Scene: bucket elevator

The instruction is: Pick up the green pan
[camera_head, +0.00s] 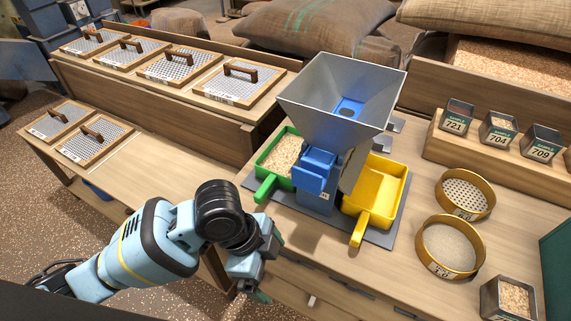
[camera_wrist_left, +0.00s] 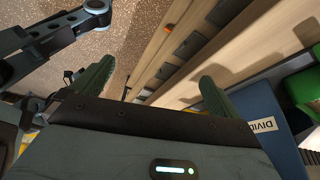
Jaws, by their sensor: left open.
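The green pan (camera_head: 284,184) sits on the dark base at the left of the blue-and-grey hopper device (camera_head: 340,95). It holds pale grain, and its handle points toward the front left. Part of it shows at the right edge of the left wrist view (camera_wrist_left: 303,88). My left gripper (camera_head: 268,270) is in front of the pan's handle, near the table's front edge, apart from the pan. Its two green fingers (camera_wrist_left: 155,88) are spread with nothing between them. My right gripper is not in view.
A yellow pan (camera_head: 378,190) stands right of the device. Two round sieves (camera_head: 447,247), a grain-filled metal tin (camera_head: 508,299) and labelled tins (camera_head: 499,130) are farther right. Framed screens with handles (camera_head: 170,66) lie on the left bench. Bare tabletop lies in front of the device.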

